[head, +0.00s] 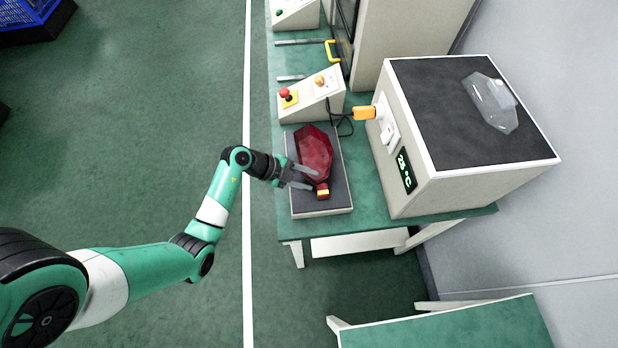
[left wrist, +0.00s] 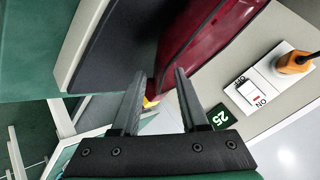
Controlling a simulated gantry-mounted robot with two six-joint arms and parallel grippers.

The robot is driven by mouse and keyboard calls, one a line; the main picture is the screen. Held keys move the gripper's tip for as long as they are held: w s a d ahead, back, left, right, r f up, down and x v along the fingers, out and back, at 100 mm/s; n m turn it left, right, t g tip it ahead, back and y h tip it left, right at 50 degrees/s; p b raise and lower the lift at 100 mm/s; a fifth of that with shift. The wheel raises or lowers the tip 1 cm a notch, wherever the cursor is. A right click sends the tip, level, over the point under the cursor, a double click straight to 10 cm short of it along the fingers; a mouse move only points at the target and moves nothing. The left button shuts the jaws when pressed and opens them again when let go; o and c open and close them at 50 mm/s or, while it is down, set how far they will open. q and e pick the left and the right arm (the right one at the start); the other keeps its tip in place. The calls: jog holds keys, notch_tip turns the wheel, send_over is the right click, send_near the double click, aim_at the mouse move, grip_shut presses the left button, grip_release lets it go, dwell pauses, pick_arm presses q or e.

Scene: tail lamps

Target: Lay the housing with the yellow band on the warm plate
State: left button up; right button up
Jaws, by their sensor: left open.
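The red housing (head: 314,152) lies on a low plate with a dark grey top (head: 301,203). A yellow band (head: 322,191) shows at its near, narrow end. My left gripper (head: 312,179) is open beside that end, its fingers pointing toward it. In the left wrist view the open fingers (left wrist: 160,73) are empty, with the red housing (left wrist: 203,32) beyond them and a bit of the yellow band (left wrist: 151,102) between them. I cannot tell if they touch it. My right gripper is not in view.
A large box (head: 405,172) with a dark top and a temperature display stands right of the low plate. A clear part (head: 491,101) lies on its top. A control box (head: 312,95) with red and orange buttons stands behind the low plate. Open floor lies left.

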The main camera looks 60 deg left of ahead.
pick_arm(q)
jog(key=p+v, duration=0.4)
jog(key=v, duration=0.7)
jog(key=shift+r, duration=0.15)
